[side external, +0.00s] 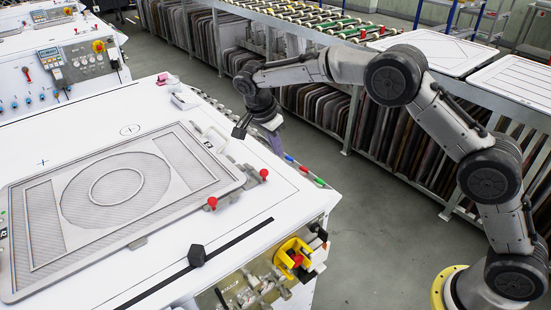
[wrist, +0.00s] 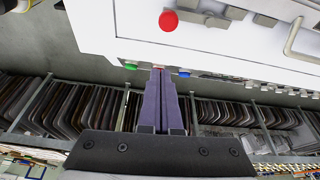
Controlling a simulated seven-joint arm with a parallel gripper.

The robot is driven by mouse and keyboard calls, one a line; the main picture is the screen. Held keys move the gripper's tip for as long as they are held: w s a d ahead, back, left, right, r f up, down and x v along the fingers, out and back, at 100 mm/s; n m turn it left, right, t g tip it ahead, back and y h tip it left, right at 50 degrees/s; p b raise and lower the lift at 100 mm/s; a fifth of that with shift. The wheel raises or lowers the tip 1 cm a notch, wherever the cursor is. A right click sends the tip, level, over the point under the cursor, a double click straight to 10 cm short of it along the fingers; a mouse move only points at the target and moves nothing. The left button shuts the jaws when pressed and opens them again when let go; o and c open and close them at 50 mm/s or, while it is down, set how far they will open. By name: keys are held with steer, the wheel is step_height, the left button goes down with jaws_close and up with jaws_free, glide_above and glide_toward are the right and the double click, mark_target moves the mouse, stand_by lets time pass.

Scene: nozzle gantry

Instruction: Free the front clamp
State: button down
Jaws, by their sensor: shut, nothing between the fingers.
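In the side external view, one red-knobbed clamp (side external: 212,203) and a second red-knobbed clamp (side external: 264,174) sit along the near right edge of the grey screen frame (side external: 110,200), which lies on the white machine top. I cannot tell for sure which is the front clamp. My gripper (side external: 273,139) points down past the machine's far right edge, apart from both clamps. In the wrist view, my gripper (wrist: 158,75) has its purple fingers together and empty. A red knob (wrist: 168,20) shows ahead of the fingertips, with a gap between; its clamp arm is not clear.
Blue (side external: 289,157), red and green buttons line the machine's right edge, near my fingertips. A yellow and red switch (side external: 293,257) sits at the front corner. A black knob (side external: 197,255) stands on a black rail. Racks of panels (side external: 325,110) stand behind; the floor between is clear.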

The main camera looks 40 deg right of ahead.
steer(key=v, duration=0.5)
steer(key=shift+a+r, duration=0.2)
steer(key=shift+r, duration=0.15)
